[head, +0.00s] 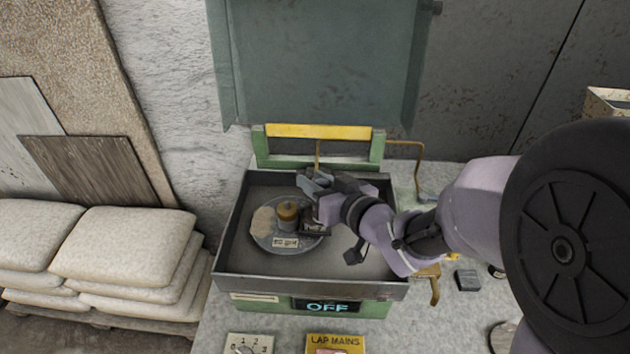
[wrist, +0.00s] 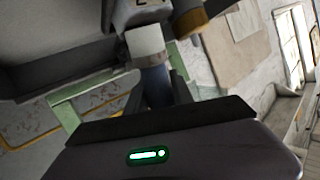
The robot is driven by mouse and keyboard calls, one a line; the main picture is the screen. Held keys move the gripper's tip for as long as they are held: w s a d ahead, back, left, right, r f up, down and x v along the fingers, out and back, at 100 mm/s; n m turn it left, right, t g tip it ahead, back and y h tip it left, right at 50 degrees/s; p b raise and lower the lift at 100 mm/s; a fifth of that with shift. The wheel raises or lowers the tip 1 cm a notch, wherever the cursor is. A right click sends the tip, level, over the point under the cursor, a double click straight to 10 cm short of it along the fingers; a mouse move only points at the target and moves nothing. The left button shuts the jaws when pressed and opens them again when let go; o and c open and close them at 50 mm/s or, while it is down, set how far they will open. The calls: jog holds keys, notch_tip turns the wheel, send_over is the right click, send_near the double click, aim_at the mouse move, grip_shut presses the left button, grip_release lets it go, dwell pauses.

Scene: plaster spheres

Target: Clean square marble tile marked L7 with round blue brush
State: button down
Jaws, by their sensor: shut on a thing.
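My gripper (head: 322,187) is over the right half of the grey tray. In the wrist view my gripper (wrist: 158,92) is shut on a dark bluish shaft (wrist: 155,82) with a pale grey block (wrist: 146,42) at its far end. I cannot tell for certain whether this is the round blue brush. A round grey disc (head: 262,237) lies in the tray. A brass-topped cylinder (head: 288,212) stands on it, just left of my gripper, with a small white label in front. A dark block (head: 314,222) sits beside the cylinder. I cannot make out a tile marked L7.
The metal tray (head: 310,285) has raised walls and sits in a green machine whose display (head: 327,306) reads OFF. A raised grey lid (head: 320,65) stands behind. Stacked sacks (head: 120,255) lie left.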

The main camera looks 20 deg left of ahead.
jog(key=shift+w+f+b, duration=0.25)
jog(key=shift+w+b, duration=0.05)
jog(key=shift+w, duration=0.15)
jog(key=shift+s+d+b, duration=0.2)
jog(key=shift+s+b, duration=0.2)
jog(key=shift+s, duration=0.7)
jog(key=shift+r, duration=0.1)
jog(key=shift+w+a, duration=0.15)
jog(key=shift+w, duration=0.45)
jog(key=shift+w+a, duration=0.15)
jog(key=shift+w, duration=0.4)
jog(key=shift+s+d+f+b, duration=0.1)
jog(key=shift+s+f+b, duration=0.1)
jog(key=shift+s+b, duration=0.2)
jog(key=shift+s+d+r, duration=0.1)
jog(key=shift+s+d, duration=0.1)
jog(key=shift+s, duration=0.55)
jog(key=shift+r, duration=0.1)
